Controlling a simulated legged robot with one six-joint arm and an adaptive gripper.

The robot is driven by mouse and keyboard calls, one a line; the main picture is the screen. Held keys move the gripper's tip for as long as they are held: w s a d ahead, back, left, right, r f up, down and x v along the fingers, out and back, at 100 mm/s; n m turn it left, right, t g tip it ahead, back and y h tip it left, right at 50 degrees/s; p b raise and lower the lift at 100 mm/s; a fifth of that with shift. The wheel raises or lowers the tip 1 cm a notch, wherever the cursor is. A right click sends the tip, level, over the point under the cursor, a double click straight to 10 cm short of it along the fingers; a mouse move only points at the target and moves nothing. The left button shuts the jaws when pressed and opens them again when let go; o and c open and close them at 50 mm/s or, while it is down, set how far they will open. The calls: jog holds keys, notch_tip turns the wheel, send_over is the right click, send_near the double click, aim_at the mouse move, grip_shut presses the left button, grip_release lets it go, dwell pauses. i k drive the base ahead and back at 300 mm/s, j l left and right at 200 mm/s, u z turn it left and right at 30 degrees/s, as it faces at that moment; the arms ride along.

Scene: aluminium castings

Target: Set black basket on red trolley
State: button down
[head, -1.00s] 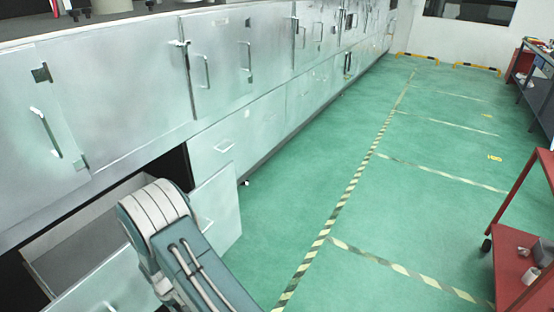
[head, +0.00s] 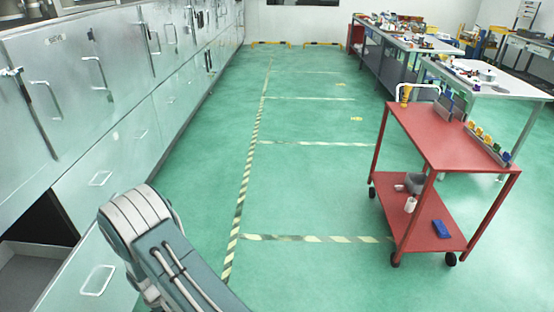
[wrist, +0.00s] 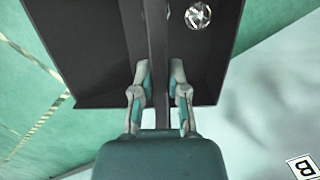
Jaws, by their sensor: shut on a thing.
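The black basket (wrist: 95,75) fills the upper part of the wrist view. My gripper (wrist: 160,85) is shut on the basket's central bar, one finger on each side of it. A shiny, clear or silvery round object (wrist: 198,16) lies inside the basket, right of the bar. The red trolley (head: 455,140) stands on the green floor at the right of the head view, with an upper shelf and a lower shelf. The basket and gripper are outside the head view.
Grey cabinets (head: 110,120) line the left, with a drawer (head: 95,285) open at lower left. Coloured items (head: 485,138) stand along the trolley top's right edge; its near-left part is bare. Workbenches (head: 490,75) stand behind. Green floor between cabinets and trolley is clear.

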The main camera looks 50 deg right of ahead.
aim_at(432, 134)
jog(key=l+z, duration=0.1)
jog(key=z, duration=1)
jog(key=i+z, duration=0.1)
jog(key=z, duration=0.25)
jog(key=i+z, duration=0.1)
jog(key=z, duration=0.6)
jog(key=i+z, duration=0.35)
jog(key=i+j+z, duration=0.1)
jog(key=z, duration=0.25)
jog(key=i+j+z, duration=0.15)
jog(key=z, duration=0.15)
jog(key=i, duration=0.1)
